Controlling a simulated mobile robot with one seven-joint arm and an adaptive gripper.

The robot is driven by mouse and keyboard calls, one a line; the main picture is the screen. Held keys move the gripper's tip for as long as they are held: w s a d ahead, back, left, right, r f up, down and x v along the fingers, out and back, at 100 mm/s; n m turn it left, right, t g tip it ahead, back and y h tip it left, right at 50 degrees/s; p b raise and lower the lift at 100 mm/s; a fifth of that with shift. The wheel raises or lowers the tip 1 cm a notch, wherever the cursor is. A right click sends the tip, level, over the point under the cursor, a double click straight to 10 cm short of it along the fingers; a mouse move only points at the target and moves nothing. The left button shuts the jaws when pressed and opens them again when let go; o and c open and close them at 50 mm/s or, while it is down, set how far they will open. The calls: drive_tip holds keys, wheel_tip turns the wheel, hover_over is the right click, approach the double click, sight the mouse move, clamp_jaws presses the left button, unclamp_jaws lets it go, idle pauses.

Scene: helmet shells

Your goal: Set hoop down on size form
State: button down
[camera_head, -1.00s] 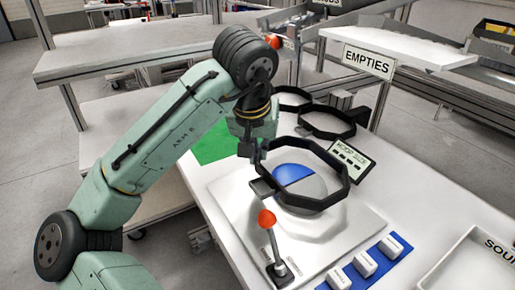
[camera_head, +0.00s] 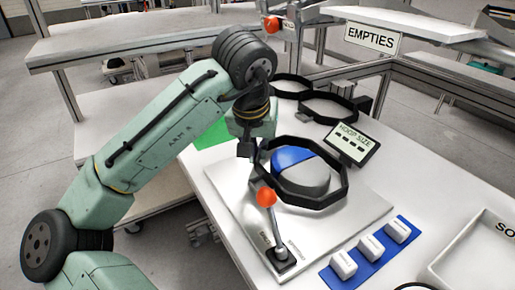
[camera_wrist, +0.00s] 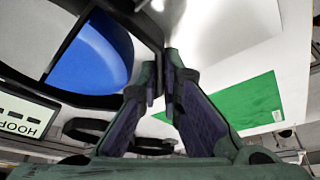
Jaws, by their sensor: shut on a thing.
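The hoop (camera_head: 313,197) is a black, many-sided ring. It surrounds the size form (camera_head: 312,176), a blue and grey dome on a pale plate. I cannot tell whether the hoop touches the form or plate. My gripper (camera_head: 254,153) is shut on the hoop's left edge; its fingertips are partly hidden in the head view. In the wrist view my gripper (camera_wrist: 160,95) pinches the dark hoop band, with the form's blue part (camera_wrist: 90,58) to the left.
An orange-knobbed lever (camera_head: 266,198) stands close in front of the hoop. A HOOP SIZE display (camera_head: 353,145) is behind right. Other black hoops (camera_head: 328,108) lie behind. A blue strip with white blocks (camera_head: 371,248) is at front right. A green mat (camera_wrist: 235,105) lies nearby.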

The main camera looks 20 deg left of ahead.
drive_tip(key=shift+f, duration=0.35)
drive_tip(key=c, duration=1.7)
unclamp_jaws()
drive_tip(key=shift+r, duration=0.1)
